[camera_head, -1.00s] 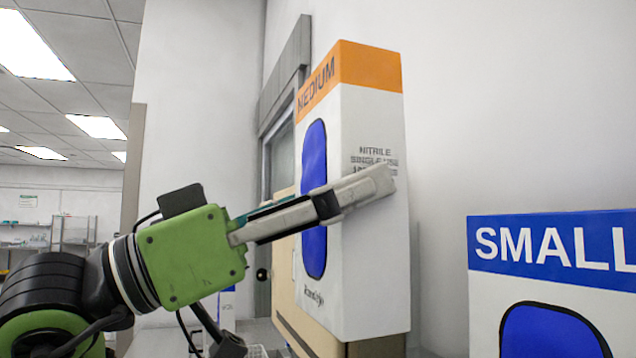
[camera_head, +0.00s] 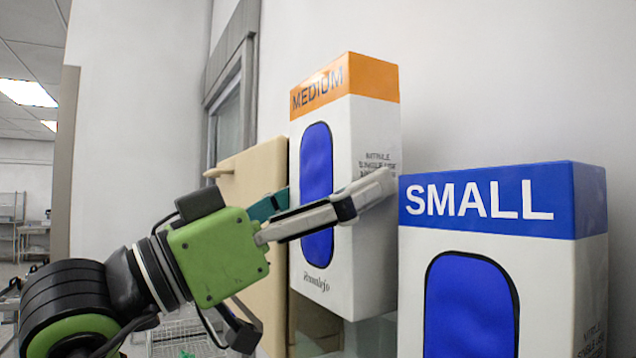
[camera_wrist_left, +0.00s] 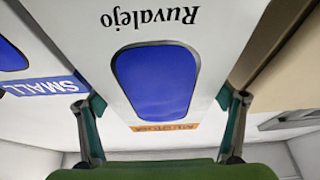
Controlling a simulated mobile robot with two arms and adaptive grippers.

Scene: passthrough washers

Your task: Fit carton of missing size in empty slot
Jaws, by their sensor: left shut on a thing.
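A white carton with an orange top band reading MEDIUM (camera_head: 375,120) and a blue oval window stands upright in the middle of the head view. My left gripper (camera_head: 328,198) is shut on it, with one finger across its front right side and the other at its left. In the left wrist view the carton (camera_wrist_left: 215,40) fills the space between the two fingers (camera_wrist_left: 162,122). A carton with a blue band reading SMALL (camera_head: 590,260) stands just right of it, nearer the camera. The medium carton's underside and any slot below it are not clearly visible.
A beige panel (camera_head: 258,165) stands just left of the medium carton. A white wire basket (camera_head: 180,335) is at the lower left. A plain wall (camera_head: 520,80) rises behind, with a framed window (camera_head: 228,115) to the left.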

